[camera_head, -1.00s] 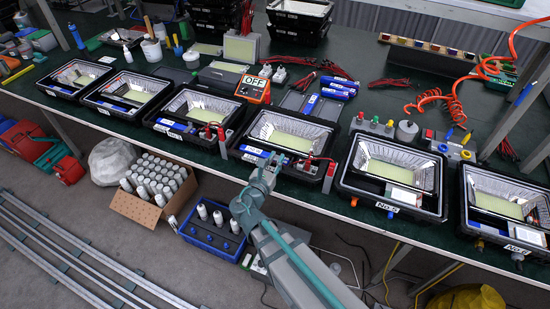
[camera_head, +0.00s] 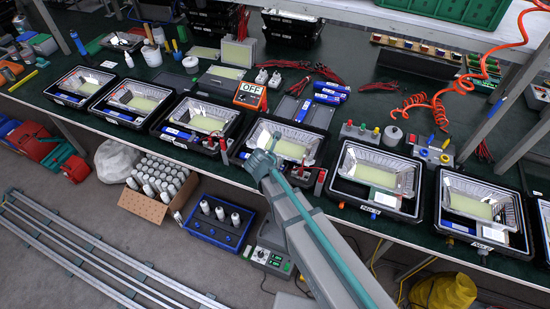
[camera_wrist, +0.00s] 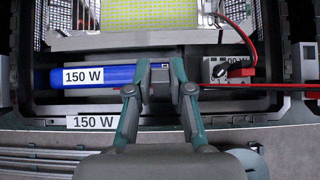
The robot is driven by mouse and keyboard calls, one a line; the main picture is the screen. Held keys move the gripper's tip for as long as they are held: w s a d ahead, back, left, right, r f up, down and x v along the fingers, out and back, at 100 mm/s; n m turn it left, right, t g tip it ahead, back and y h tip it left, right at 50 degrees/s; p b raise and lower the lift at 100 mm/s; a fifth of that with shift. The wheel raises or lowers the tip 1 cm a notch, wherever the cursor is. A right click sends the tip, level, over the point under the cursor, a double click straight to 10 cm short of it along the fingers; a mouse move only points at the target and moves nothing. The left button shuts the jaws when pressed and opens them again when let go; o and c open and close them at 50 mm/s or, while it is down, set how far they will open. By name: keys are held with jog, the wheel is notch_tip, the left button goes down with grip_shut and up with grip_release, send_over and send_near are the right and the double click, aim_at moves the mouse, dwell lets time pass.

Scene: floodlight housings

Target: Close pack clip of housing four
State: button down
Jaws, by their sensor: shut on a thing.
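Housing four (camera_head: 318,150), an open black housing with a reflector and yellow-green LED panel, is fourth from the left on the bench. In the wrist view its LED panel (camera_wrist: 150,15) is at the top. A blue pack (camera_wrist: 95,77) marked 150 W lies along its front inside, with a 150 W label (camera_wrist: 92,122) on the rim. My gripper (camera_wrist: 160,86) is over the front of the housing at the pack's right end, shut on a small dark grey piece there, apparently the pack clip. The fingers hide part of it, so I cannot tell if it is latched.
A grey connector block (camera_wrist: 228,70) with a red lever and red wire is right of my gripper. Neighbouring housings (camera_head: 378,180) stand close on both sides. A meter reading OFF (camera_head: 250,95) and blue packs (camera_head: 330,93) lie behind. A blue crate (camera_head: 215,225) is below the bench.

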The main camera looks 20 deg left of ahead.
jog(key=w+g, duration=0.1)
jog(key=f+g, duration=0.1)
jog(key=g, duration=0.1)
jog(key=w+g, duration=0.1)
jog(key=g, duration=0.1)
jog(key=shift+w+f, duration=0.25)
jog(key=shift+w, duration=0.1)
jog(key=shift+w+d+f+g+y+b, duration=0.15)
jog(key=shift+f+g+y, duration=0.1)
jog(key=shift+g, duration=0.45)
jog(key=shift+w+f+g+y+b, duration=0.15)
jog(key=shift+f+g, duration=0.1)
jog(key=shift+g, duration=0.45)
jog(key=shift+s, duration=0.15)
jog(key=c, duration=1)
grip_release()
jog(key=shift+f, duration=0.1)
jog(key=shift+c, duration=0.2)
notch_tip(320, 180, up, 12)
jog(key=shift+s, duration=0.25)
